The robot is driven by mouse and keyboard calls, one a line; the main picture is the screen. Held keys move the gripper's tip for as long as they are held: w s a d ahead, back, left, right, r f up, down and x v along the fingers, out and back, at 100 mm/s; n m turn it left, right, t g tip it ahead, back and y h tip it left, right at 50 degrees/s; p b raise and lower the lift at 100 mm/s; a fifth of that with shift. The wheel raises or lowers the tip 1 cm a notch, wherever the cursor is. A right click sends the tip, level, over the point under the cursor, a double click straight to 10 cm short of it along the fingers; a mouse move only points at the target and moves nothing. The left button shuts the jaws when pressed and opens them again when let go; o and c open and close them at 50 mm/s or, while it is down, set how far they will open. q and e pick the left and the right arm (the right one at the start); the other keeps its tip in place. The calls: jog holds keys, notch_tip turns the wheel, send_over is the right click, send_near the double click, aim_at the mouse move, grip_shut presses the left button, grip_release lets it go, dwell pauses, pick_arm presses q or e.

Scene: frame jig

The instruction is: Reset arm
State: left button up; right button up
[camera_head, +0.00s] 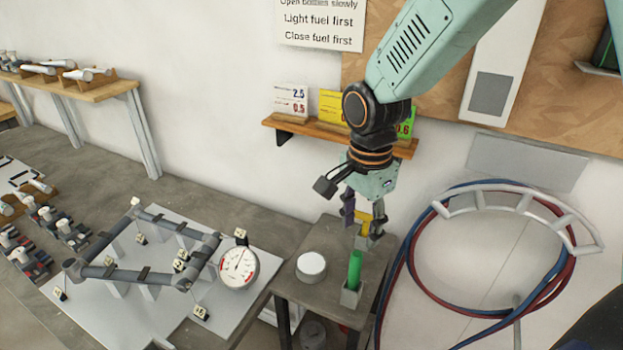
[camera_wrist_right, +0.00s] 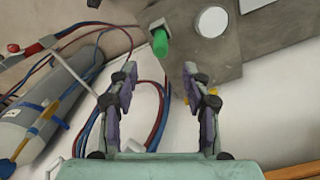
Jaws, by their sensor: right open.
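My right gripper (camera_head: 362,230) comes down from the upper right in the head view. It is open and empty, with its fingers pointing down above the small side table (camera_head: 327,298). A green cylinder (camera_head: 354,268) stands upright in a small grey holder on that table, just below the fingertips. In the wrist view the open right gripper (camera_wrist_right: 160,78) has clear space between its fingers. The green cylinder (camera_wrist_right: 159,42) lies beyond the left fingertip, apart from it. My left gripper is in neither view.
A white round container (camera_head: 311,266) stands on the side table. Red and blue hoses (camera_head: 411,265) hang on the wall at right. A tubular frame (camera_head: 140,245) sits on a jig plate on the left bench, beside a dial gauge (camera_head: 238,267). A wooden shelf (camera_head: 318,135) is behind my arm.

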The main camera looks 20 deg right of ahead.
jog(key=s+a+f+n, duration=0.2)
jog(key=s+f+n, duration=0.3)
jog(key=s+f, duration=0.45)
jog(key=s+a+f+n, duration=0.2)
jog(key=s+f+n, duration=0.35)
jog(key=f, duration=0.65)
jog(key=s+f+n, duration=0.4)
jog(key=s, duration=0.7)
notch_tip(320, 180, down, 16)
jog(key=w+b, duration=0.1)
jog(key=b, duration=1.5)
jog(key=shift+d+r, duration=0.15)
jog(key=shift+r, duration=0.1)
